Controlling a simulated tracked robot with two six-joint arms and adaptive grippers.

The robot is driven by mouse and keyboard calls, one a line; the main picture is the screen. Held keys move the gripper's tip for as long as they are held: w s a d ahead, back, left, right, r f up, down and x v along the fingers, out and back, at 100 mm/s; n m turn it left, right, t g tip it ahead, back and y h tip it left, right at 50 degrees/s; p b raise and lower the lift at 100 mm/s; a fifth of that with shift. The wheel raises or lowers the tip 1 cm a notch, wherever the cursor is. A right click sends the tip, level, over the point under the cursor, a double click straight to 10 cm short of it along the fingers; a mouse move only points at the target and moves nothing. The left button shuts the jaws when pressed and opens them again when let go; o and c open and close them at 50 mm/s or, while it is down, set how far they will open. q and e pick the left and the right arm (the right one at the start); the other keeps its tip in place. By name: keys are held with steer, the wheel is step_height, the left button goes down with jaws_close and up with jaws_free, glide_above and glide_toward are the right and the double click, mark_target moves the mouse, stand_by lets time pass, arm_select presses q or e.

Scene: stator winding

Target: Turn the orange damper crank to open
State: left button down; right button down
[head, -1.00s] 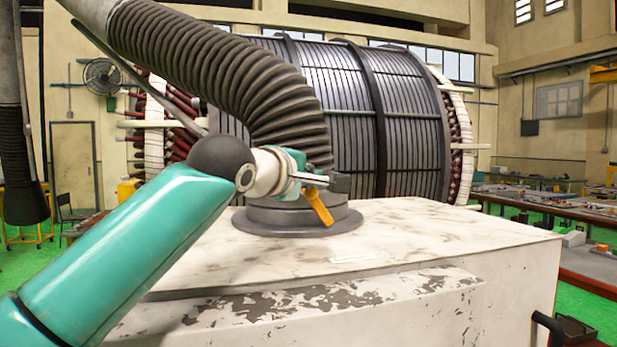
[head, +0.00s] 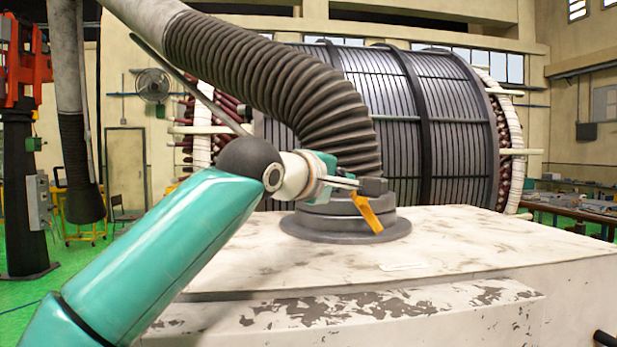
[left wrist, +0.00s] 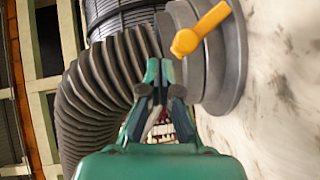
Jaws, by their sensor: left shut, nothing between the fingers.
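The orange damper crank (head: 367,212) is a short flat lever on the side of the dark round collar (head: 330,222) at the foot of the ribbed duct. It slants down to the right in the head view. In the left wrist view the crank (left wrist: 201,28) is at the upper right. My left gripper (head: 357,184) is beside the collar, just left of and above the crank in the head view. In the left wrist view my left gripper (left wrist: 160,68) is shut and empty, with its tips apart from the crank. My right gripper is out of view.
The ribbed grey duct (head: 280,85) arches down to the collar, close to my left gripper. The worn white housing (head: 450,250) has a clear top to the right. A large stator (head: 440,140) stands behind.

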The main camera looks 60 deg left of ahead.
arm_select(q)
steer(key=b+v, duration=0.1)
steer(key=v, duration=0.9)
steer(key=shift+s+b, duration=0.2)
steer(key=shift+b, duration=0.1)
steer(key=shift+s+a, duration=0.1)
